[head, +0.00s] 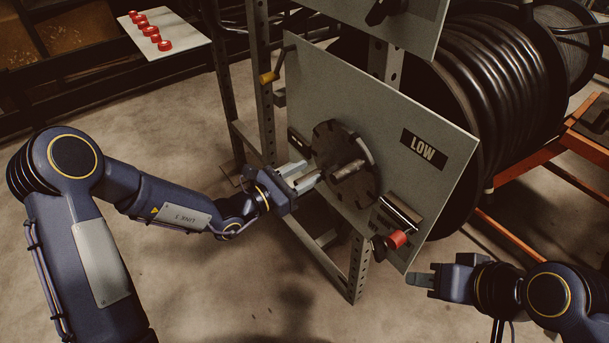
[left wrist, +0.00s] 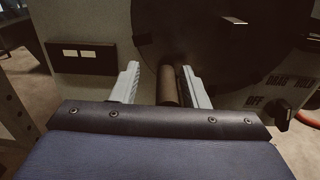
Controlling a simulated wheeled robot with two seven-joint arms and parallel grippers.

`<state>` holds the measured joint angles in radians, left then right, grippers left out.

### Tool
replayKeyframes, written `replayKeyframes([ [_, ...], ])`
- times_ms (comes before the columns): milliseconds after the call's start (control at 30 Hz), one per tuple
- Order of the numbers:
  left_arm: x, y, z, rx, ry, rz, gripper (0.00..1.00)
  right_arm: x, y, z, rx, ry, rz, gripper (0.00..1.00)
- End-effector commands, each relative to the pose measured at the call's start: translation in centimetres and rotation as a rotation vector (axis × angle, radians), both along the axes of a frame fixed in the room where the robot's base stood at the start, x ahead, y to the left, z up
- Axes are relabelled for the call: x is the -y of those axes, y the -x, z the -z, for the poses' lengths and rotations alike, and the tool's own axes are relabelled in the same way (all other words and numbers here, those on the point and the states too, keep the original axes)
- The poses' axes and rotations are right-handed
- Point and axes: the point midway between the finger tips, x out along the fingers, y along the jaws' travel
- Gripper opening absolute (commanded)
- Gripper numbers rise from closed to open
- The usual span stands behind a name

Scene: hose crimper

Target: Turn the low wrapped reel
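The LOW panel (head: 445,125) carries a dark notched disc (head: 327,140) with a stubby cylindrical grip (head: 348,170) sticking out. The disc also shows in the left wrist view (left wrist: 222,45). Behind the panel is a large reel wound with black hose (head: 500,90). My left gripper (head: 312,174) is open in front of the disc. In the left wrist view, the brown grip (left wrist: 168,85) lies between its two pale fingers (left wrist: 162,82), with a gap visible on the left side. My right gripper (head: 417,279) is low at the right, away from the panel; its finger opening is unclear.
Red buttons (head: 152,31) sit on a white board behind. Metal uprights (head: 359,268) support the panel.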

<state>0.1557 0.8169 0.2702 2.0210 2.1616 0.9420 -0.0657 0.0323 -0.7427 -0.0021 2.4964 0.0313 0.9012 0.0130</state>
Motion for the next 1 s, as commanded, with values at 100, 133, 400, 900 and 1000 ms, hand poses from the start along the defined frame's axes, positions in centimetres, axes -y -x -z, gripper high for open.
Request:
replayKeyframes([
  [100,0.1,0.0,0.0,-0.001,0.001,0.001,0.41,0.0,0.0,0.0,0.0,0.0,0.0,0.35],
  [133,0.1,0.0,0.0,-0.001,0.001,0.001,0.41,0.0,0.0,0.0,0.0,0.0,0.0,0.35],
  [400,-1.1,0.8,-0.2,-0.001,0.0,0.0,0.41,0.0,0.0,-0.6,0.0,0.0,0.0,0.35],
  [900,-6.3,4.6,0.0,-0.001,0.001,0.0,0.41,0.0,0.0,-2.2,0.0,0.0,0.0,0.35],
  [1000,-6.3,4.7,0.0,-0.001,0.001,0.001,0.41,0.0,0.0,-2.2,0.0,0.0,0.0,0.35],
])
